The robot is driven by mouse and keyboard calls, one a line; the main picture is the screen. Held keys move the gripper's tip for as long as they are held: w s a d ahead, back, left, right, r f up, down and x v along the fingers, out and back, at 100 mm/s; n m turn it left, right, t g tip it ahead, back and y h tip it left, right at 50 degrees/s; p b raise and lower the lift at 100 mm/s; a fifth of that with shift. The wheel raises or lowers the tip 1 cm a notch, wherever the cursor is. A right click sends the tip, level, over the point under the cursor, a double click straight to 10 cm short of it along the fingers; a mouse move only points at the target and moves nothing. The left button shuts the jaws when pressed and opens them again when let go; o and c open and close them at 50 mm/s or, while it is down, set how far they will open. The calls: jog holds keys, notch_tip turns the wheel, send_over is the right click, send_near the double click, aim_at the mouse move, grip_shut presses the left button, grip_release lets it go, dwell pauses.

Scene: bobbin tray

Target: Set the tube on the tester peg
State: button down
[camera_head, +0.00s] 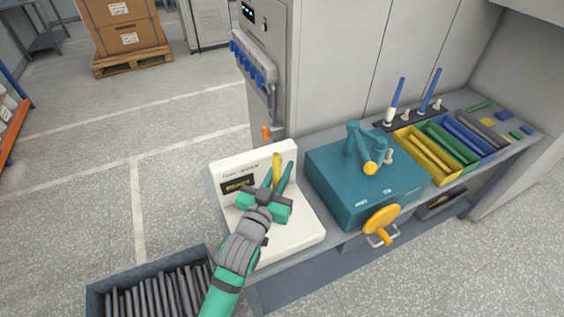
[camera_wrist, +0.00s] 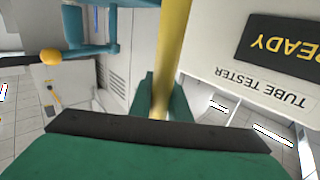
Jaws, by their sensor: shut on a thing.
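My gripper (camera_head: 279,180) is shut on a yellow tube (camera_head: 277,168), which stands roughly upright between the two teal fingers in the head view. In the wrist view the tube (camera_wrist: 173,50) runs up from between the fingers (camera_wrist: 162,100). The white tube tester (camera_head: 300,232) is below and behind my gripper. The tester peg is not visible; my gripper and hand cover the middle of the tester base. I cannot tell whether the tube's lower end touches anything.
A teal machine (camera_head: 340,190) with a yellow-knobbed lever and yellow handwheel (camera_head: 382,223) stands close to the tester's right. Further right are a yellow bin (camera_head: 424,172), green and blue bins, and a dark rack (camera_head: 408,120) with blue-topped tubes. A crate (camera_head: 97,298) of dark tubes sits lower left.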

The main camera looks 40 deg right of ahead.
jog(key=shift+f, duration=1.4)
dwell(1.0)
jog(key=c, duration=1.9)
grip_release()
jog(key=shift+c, duration=0.2)
jog(key=v, duration=1.1)
jog(key=shift+s+a, duration=0.1)
